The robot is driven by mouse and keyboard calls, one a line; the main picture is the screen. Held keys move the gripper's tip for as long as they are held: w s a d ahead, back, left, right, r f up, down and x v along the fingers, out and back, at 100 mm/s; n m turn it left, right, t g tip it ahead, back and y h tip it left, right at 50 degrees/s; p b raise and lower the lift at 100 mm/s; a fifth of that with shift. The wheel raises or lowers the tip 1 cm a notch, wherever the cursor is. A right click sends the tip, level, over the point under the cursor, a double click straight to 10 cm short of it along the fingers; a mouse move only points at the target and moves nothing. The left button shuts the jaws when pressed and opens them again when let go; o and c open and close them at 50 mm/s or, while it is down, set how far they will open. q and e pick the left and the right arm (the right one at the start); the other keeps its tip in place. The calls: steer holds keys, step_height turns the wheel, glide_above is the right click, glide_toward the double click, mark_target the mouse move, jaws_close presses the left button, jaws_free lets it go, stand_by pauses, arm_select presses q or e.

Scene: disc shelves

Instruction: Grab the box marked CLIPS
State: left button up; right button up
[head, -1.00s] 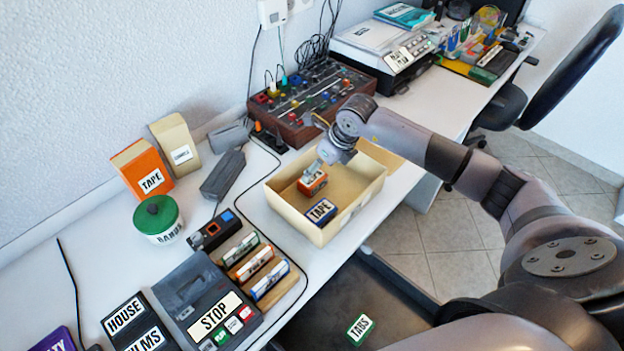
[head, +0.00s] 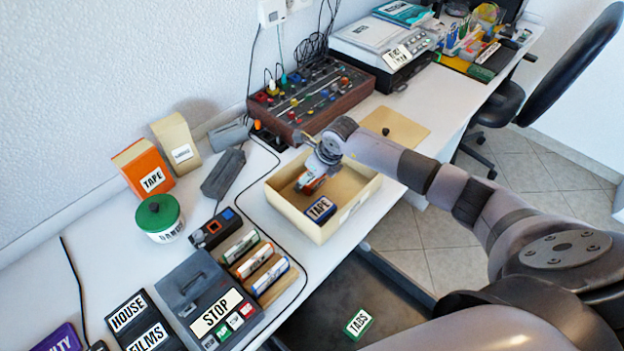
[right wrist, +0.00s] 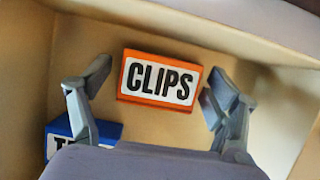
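The orange box marked CLIPS (right wrist: 158,80) lies in a beige open box (head: 345,222), its white label facing the right wrist camera. In the head view the CLIPS box (head: 313,184) is partly covered by my right gripper (head: 310,174). In the right wrist view my right gripper (right wrist: 155,88) is open, one finger on each side of the CLIPS box, with small gaps showing. A blue box marked TAPE (head: 320,210) lies in the same beige box; it shows partly behind a finger in the right wrist view (right wrist: 62,132). My left gripper is not in view.
The beige box's walls surround the gripper. A control panel with knobs (head: 312,98) stands behind it, and a beige lid (head: 393,128) lies to its right. A rack of small boxes (head: 256,268) and a STOP unit (head: 208,300) stand to the left.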

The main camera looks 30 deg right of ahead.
steer(key=c, duration=1.1)
steer(key=shift+o, duration=0.2)
steer(key=shift+r, duration=0.1)
